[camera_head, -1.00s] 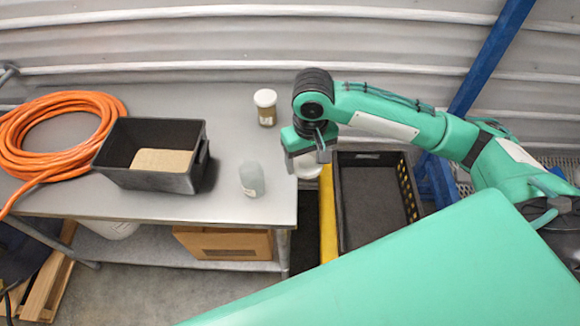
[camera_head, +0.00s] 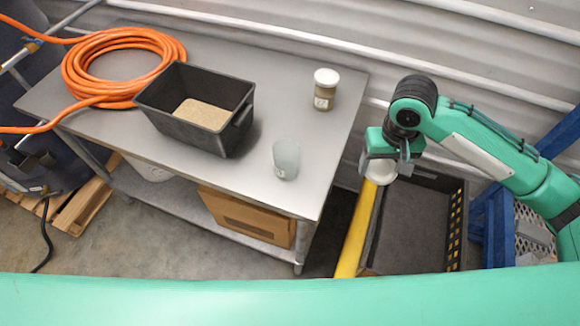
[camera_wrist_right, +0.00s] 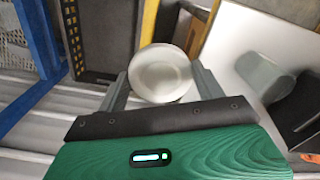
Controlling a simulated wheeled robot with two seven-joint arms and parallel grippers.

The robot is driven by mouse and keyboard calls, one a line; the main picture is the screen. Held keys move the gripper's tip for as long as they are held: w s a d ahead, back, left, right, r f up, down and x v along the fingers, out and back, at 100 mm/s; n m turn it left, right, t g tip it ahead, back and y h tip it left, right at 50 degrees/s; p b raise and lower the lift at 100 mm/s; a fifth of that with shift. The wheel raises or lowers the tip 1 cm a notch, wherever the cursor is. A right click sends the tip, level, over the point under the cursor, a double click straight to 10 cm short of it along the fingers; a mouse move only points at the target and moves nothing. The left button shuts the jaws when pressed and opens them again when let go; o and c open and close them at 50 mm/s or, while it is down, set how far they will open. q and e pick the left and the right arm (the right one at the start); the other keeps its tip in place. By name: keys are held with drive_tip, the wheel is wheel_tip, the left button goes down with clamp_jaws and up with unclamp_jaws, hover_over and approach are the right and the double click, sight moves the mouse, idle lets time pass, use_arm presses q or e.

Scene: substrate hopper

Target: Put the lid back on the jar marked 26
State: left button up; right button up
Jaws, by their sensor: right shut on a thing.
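My right gripper (camera_head: 391,160) is shut on a round white lid (camera_head: 380,173), held beyond the table's right edge. In the right wrist view the lid (camera_wrist_right: 162,73) sits between the two fingers, its round face toward the camera. An open, translucent jar (camera_head: 286,158) stands upright near the table's right front; a small label is on it, too small to read. It also shows in the wrist view (camera_wrist_right: 258,74). A second jar (camera_head: 325,92) with a white lid and brownish contents stands further back; its label is unreadable. My left gripper is not in view.
A black bin (camera_head: 172,97) with tan grain stands left of the open jar. An orange hose (camera_head: 78,73) is coiled at the back left. A dark crate (camera_head: 375,240) and a yellow bar (camera_head: 356,232) lie below, right of the table (camera_head: 230,185). The tabletop between jars is clear.

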drive_tip(key=shift+f, duration=0.5)
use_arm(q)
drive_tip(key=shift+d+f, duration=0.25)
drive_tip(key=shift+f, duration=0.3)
use_arm(e)
drive_tip(key=shift+a, duration=0.1)
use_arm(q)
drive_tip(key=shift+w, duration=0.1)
